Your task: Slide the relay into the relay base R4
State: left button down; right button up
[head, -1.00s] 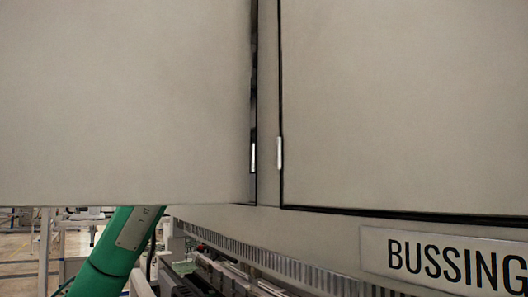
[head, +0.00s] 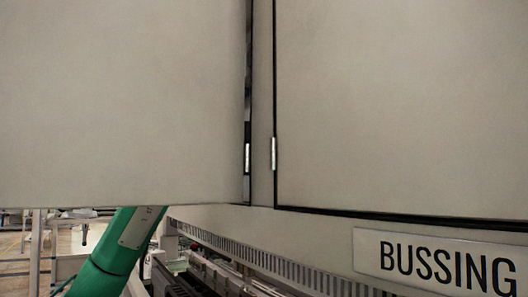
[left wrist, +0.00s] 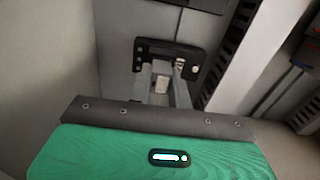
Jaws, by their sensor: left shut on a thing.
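In the left wrist view my left gripper (left wrist: 163,72) reaches away from the camera with its two grey fingers close together. It is shut on a small pale block (left wrist: 161,86), which I take to be the relay; the fingers hide much of it. A black plate with rounded corners (left wrist: 143,53) shows around and beyond the fingertips. I cannot tell whether it is a relay base, or whether the block touches it. No R4 label can be read. In the head view my left gripper is hidden, and my right gripper is in neither view.
Large grey cabinet panels (head: 120,100) (head: 400,100) fill most of the head view. A BUSSING sign (head: 440,262) is at lower right, above a slotted strip (head: 285,266). In the left wrist view a dark slotted strip (left wrist: 235,38) runs beside the black plate, close to grey walls.

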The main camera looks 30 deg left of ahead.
pick_arm(q)
jog(key=c, duration=1.4)
grip_release()
jog(key=shift+o, duration=1)
jog(key=shift+w, duration=0.1)
jog(key=shift+w+d, duration=0.1)
jog(key=shift+w, duration=0.05)
jog(key=shift+s+f, duration=0.1)
jog(key=shift+s, duration=0.2)
jog(key=b+v, duration=0.5)
jog(key=v, duration=0.8)
